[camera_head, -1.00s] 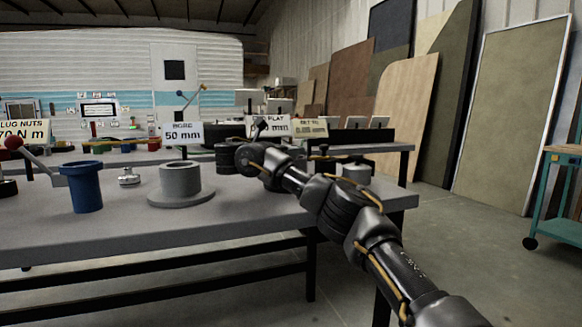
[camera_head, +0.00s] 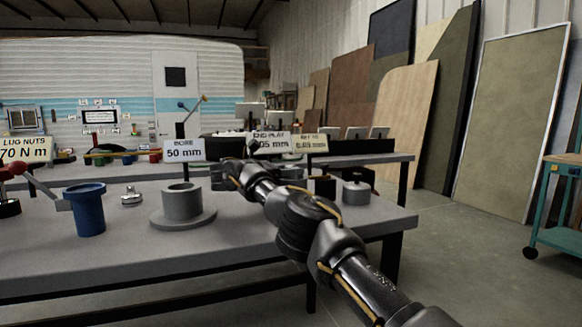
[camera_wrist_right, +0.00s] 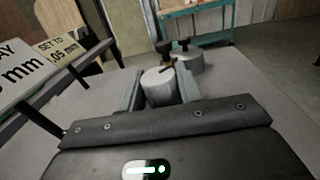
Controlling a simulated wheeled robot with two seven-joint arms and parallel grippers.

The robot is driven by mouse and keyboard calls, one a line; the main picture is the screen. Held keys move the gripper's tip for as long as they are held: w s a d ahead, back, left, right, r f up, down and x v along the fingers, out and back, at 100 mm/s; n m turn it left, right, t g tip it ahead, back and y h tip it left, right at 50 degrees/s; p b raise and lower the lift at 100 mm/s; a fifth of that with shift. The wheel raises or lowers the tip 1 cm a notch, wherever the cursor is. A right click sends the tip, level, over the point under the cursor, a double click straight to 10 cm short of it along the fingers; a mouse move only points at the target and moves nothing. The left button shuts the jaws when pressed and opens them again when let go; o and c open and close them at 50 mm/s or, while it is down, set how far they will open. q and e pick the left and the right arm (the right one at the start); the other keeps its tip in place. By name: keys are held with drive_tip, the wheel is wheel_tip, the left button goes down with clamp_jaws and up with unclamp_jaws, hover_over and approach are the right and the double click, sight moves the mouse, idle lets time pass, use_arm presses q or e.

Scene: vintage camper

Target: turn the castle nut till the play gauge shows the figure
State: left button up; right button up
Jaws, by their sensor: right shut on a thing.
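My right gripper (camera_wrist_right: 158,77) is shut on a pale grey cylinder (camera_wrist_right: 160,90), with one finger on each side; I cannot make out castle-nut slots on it. A dark knob rises just behind it. In the head view my forearm crosses the table and hides most of this grip. The end play sign (camera_head: 270,143) ends in "05 mm", its first figure partly covered. It also shows in the wrist view (camera_wrist_right: 20,75), its figure cut off. The set-to sign (camera_head: 310,143) seems to read 0.05 mm. My left gripper is not in view.
Beyond the held cylinder stands a grey knobbed cylinder (camera_head: 356,193). Left of my arm are a grey flanged hub (camera_head: 183,205), a blue cup (camera_head: 87,212) and a red-knobbed lever (camera_head: 40,188). The table's front right corner is clear. A teal cart (camera_head: 548,210) stands right.

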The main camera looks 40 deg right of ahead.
drive_tip(key=o, duration=0.9)
drive_tip(key=shift+f, duration=0.1)
drive_tip(key=shift+o, duration=0.2)
